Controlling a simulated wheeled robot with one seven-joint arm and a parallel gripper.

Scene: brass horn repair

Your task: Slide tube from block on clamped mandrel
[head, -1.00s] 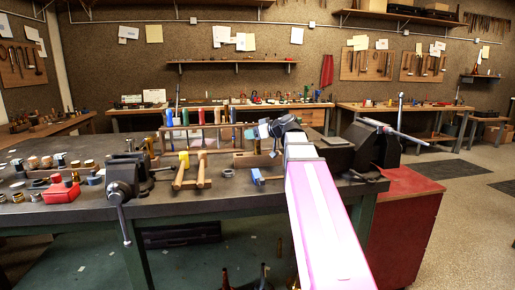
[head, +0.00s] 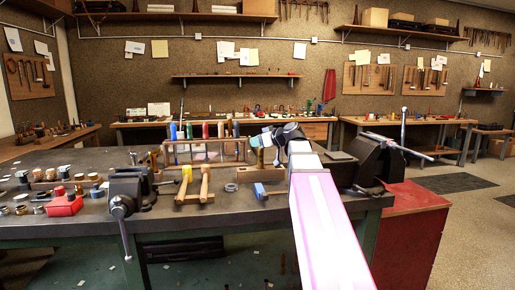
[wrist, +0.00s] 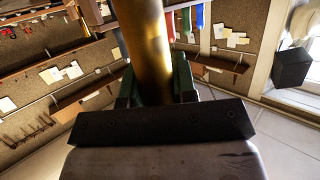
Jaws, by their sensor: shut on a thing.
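My gripper (wrist: 157,88) is shut on a brass tube (wrist: 146,45) in the wrist view. The tube stands between the dark green fingers and runs out of the top of the picture; its lower end is hidden behind the gripper body. In the head view my gripper (head: 267,142) is small, over the bench behind the tool rack's right end. A dark vise (head: 125,200) stands at the bench's front left, and another vise (head: 375,160) at the right with an upright grey rod (head: 403,125) near it. The block is not clearly seen.
A wooden rack (head: 205,150) with coloured handles stands mid-bench. Two mallets (head: 195,187), a grey ring (head: 231,187) and a blue-ended tool (head: 262,191) lie in front. A red box (head: 65,205) and several small parts are at left. A red cabinet (head: 412,235) stands at right.

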